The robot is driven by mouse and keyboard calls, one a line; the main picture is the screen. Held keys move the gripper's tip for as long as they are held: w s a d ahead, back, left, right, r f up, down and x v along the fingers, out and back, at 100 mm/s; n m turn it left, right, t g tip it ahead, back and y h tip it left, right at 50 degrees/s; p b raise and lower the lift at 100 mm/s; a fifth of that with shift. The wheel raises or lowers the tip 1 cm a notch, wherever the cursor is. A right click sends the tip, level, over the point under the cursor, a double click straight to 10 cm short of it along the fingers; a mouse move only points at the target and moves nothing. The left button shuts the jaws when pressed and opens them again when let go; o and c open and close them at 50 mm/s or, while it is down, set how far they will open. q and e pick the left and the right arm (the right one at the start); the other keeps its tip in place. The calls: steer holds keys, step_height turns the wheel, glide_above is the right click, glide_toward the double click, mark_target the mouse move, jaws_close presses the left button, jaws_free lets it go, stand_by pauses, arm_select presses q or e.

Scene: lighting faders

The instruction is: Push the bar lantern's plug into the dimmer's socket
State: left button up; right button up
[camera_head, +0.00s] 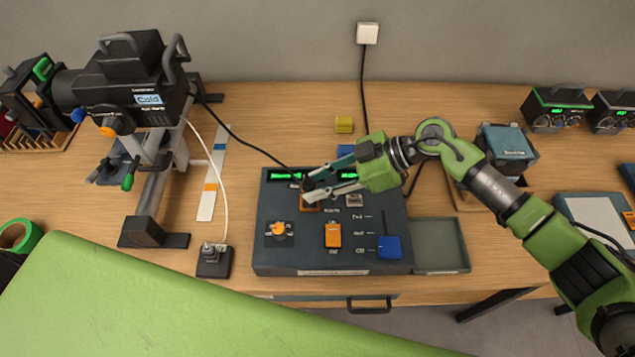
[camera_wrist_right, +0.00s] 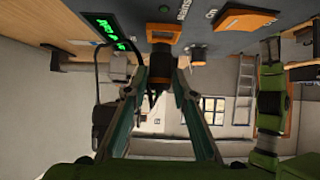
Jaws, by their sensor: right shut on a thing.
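The plug also shows between the fingertips in the right wrist view (camera_wrist_right: 156,72). It is at the orange-framed socket (camera_wrist_right: 166,24); I cannot tell how deep it sits. A black cord runs from the plug to the lantern (camera_head: 130,80) labelled Cold, on a stand at left. My left gripper is not in view.
A white cord runs to a small black box (camera_head: 214,262) left of the dimmer. An empty grey-green tray (camera_head: 440,246) is at the dimmer's right. A yellow block (camera_head: 344,124) lies behind it. A green sheet-like surface (camera_head: 150,310) covers the lower left.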

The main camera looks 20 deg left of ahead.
steer(key=shift+p, duration=0.45)
stand_by(0.6)
steer(key=shift+f, duration=1)
stand_by(1.0)
stand_by(0.5)
steer(key=o, duration=1.2)
